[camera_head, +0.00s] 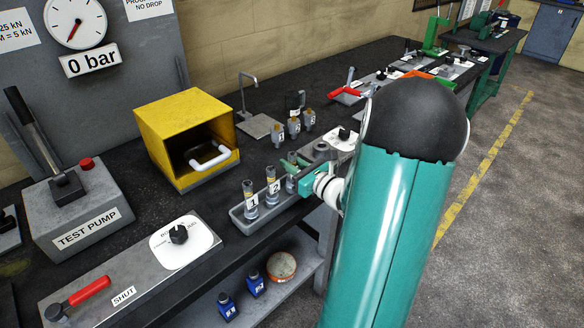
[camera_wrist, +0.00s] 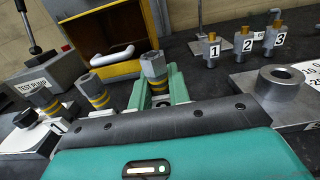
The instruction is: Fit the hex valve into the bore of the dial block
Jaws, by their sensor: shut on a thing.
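The hex valve (camera_wrist: 154,70), grey with a hex top and brass-coloured bands, stands upright between the two green fingers of my gripper (camera_wrist: 160,92) in the wrist view. The gripper is shut on it. In the head view my gripper (camera_head: 296,172) is at the right end of a grey tray (camera_head: 240,222); whether the valve's lower end is clear of the tray is hidden. The dial block (camera_wrist: 258,82) lies right of the gripper in the wrist view, with a round collar and open bore (camera_wrist: 280,78). In the head view its collar (camera_head: 321,148) shows just beyond the gripper.
Two similar valves, numbered 1 (camera_head: 250,197) and 2 (camera_head: 272,184), stand in the tray. Several small numbered fittings (camera_head: 294,126) stand behind. A yellow box (camera_head: 186,124) with a white handle and a thin metal stand (camera_head: 250,98) are at the back. The test pump (camera_head: 82,205) is left.

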